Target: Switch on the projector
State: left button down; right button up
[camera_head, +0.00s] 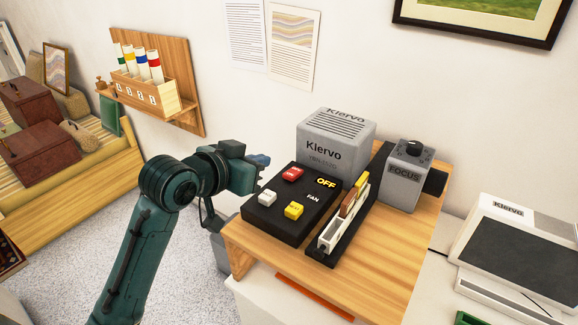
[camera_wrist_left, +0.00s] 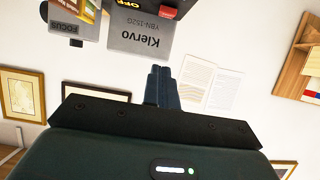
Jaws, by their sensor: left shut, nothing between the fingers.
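The projector (camera_head: 335,143) is a grey "Klervo" box on a wooden stand (camera_head: 395,255). It also shows upside down in the left wrist view (camera_wrist_left: 140,42). In front is a black control panel (camera_head: 277,222) with a red button (camera_head: 292,174), a white button (camera_head: 267,198) and a yellow button (camera_head: 293,210); "OFF" is lit in yellow and "FAN" is in white. A slide tray (camera_head: 338,222) and a grey "FOCUS" block (camera_head: 403,178) stand to the right. My left gripper (camera_head: 262,160) is shut and empty, left of the red button and apart from it; its blue fingers show in the wrist view (camera_wrist_left: 162,84). My right gripper is out of view.
A grey and black "Klervo" device (camera_head: 520,240) sits at the right. A wall shelf (camera_head: 150,90) holds a rack of coloured tubes. Papers (camera_head: 293,45) and a framed print (camera_head: 480,22) hang on the wall. Space above the panel is clear.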

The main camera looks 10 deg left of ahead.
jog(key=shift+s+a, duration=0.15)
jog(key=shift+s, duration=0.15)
pick_arm(q)
jog(key=p, duration=0.1)
send_over(284, 185)
jog(key=f, duration=0.3)
jog(key=shift+w+d+f, duration=0.1)
jog(key=shift+w+f, duration=0.15)
jog(key=shift+f, duration=0.15)
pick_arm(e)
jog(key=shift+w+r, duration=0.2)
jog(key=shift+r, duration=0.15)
pick_arm(q)
notch_tip(284, 185, down, 3)
jog(key=shift+s+r, duration=0.1)
jog(key=shift+r, duration=0.1)
jog(key=shift+s+f+p, duration=0.15)
jog(key=shift+f+p, duration=0.15)
jog(key=shift+f, duration=0.45)
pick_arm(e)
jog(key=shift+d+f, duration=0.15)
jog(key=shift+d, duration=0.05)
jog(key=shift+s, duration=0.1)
